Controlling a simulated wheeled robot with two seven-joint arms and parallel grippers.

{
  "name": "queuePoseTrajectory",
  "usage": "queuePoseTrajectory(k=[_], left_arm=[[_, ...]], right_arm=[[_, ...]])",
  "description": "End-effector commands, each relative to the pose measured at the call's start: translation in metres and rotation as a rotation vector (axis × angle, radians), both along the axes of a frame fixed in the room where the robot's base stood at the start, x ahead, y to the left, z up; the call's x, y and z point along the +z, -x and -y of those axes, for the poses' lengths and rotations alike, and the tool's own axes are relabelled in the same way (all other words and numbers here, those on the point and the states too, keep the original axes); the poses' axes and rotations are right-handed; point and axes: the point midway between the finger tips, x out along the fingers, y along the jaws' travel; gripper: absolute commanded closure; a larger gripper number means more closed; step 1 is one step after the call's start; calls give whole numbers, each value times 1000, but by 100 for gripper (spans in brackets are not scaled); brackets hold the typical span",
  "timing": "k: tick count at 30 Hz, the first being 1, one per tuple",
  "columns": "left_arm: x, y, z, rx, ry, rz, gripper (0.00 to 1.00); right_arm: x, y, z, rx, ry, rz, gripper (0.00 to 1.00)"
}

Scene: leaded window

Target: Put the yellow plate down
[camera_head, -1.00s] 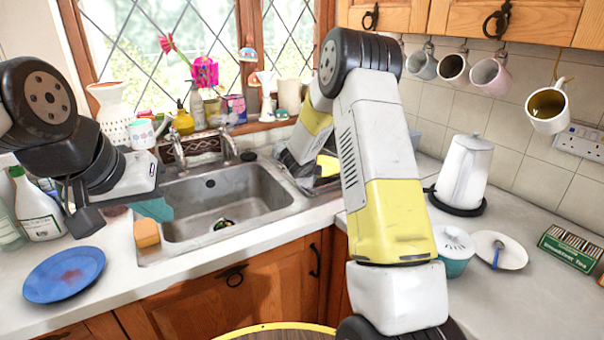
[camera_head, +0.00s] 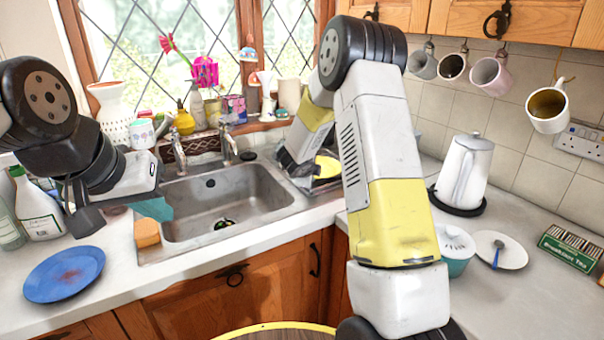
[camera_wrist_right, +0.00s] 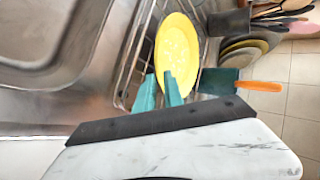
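The yellow plate (camera_wrist_right: 178,50) stands tilted in the wire dish rack (camera_wrist_right: 138,58) in the right wrist view. Part of it shows beside my right gripper in the head view (camera_head: 327,167). My right gripper (camera_wrist_right: 160,90) has its two teal fingertips apart, at the near edge of the plate. One fingertip overlaps the plate in the picture and the other is beside it. I cannot tell whether either touches it. My left gripper (camera_head: 152,208) hangs left of the sink, away from the plate; its finger gap is not clear.
The sink (camera_head: 225,200) lies left of the rack. More plates (camera_wrist_right: 240,48) and a spatula with an orange handle (camera_wrist_right: 258,86) are beyond the yellow plate. A blue plate (camera_head: 64,274), a sponge (camera_head: 147,233), a white kettle (camera_head: 465,170) and a lidded pot (camera_head: 455,250) stand on the counter.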

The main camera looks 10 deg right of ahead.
Motion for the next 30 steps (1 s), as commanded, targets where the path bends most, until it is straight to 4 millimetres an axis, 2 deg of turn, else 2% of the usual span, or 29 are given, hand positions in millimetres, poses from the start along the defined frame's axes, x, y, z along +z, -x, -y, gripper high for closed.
queuePoseTrajectory(k=[6,12,16,19,23,27,30], left_arm=[[0,0,0,0,0,0,100],[0,0,0,0,0,0,100],[0,0,0,0,0,0,100],[0,0,0,0,0,0,100],[0,0,0,0,0,0,100],[0,0,0,0,0,0,100],[0,0,0,0,0,0,100]], right_arm=[[32,35,-17,1,-1,4,88],[51,58,-28,1,-1,3,88],[58,66,-29,-13,-11,6,88],[73,78,-19,-131,-112,51,88],[110,119,10,-519,-451,202,88],[146,191,36,-1117,-970,438,88],[161,245,38,-1561,-1335,598,88]])
